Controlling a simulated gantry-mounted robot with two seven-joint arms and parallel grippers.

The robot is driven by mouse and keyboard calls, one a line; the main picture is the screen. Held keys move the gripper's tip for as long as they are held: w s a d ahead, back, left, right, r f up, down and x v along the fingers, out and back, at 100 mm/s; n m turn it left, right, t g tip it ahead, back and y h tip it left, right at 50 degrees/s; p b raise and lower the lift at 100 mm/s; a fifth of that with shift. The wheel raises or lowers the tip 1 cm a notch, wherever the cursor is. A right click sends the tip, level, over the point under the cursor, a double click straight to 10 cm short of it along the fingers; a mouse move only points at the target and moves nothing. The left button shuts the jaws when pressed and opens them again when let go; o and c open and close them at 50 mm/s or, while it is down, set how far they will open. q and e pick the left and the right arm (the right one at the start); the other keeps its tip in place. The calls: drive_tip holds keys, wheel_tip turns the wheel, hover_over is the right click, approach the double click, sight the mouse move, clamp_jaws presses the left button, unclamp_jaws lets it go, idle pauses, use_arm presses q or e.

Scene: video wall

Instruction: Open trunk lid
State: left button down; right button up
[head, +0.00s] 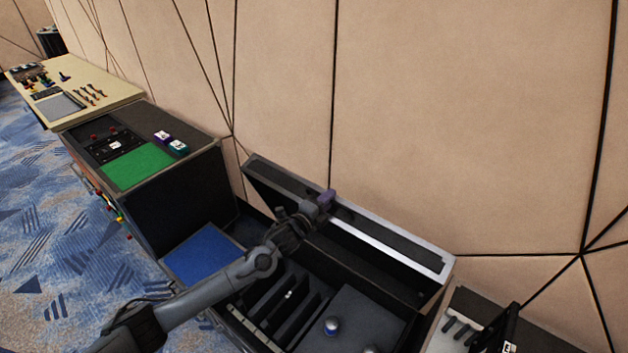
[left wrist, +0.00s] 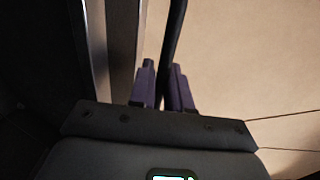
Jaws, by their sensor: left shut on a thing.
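The trunk (head: 365,310) is a large black case with a dark compartmented inside, at the bottom centre of the head view. Its trunk lid (head: 395,248), black with a silver rim, is raised and stands steeply along the back, near the wall. My left gripper (head: 326,197) is at the lid's upper edge, its purple fingers shut on it. My right gripper is not in view.
Inside the trunk are dark dividers (head: 275,300) and a bottle-like item (head: 332,325). A blue panel (head: 203,253) lies to its left. Another case with a green top (head: 138,167) and a cream table (head: 100,88) stand farther left. The panelled wall (head: 430,120) is close behind.

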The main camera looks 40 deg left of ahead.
use_arm(q)
drive_tip(key=shift+s+f, duration=0.1)
drive_tip(key=shift+s, duration=0.3)
drive_tip(key=c, duration=1.3)
unclamp_jaws()
drive_tip(key=shift+s, duration=0.1)
drive_tip(key=s, duration=1)
drive_tip(key=shift+s+a+p, duration=0.2)
drive_tip(key=shift+s+p, duration=0.05)
drive_tip(key=shift+p, duration=0.1)
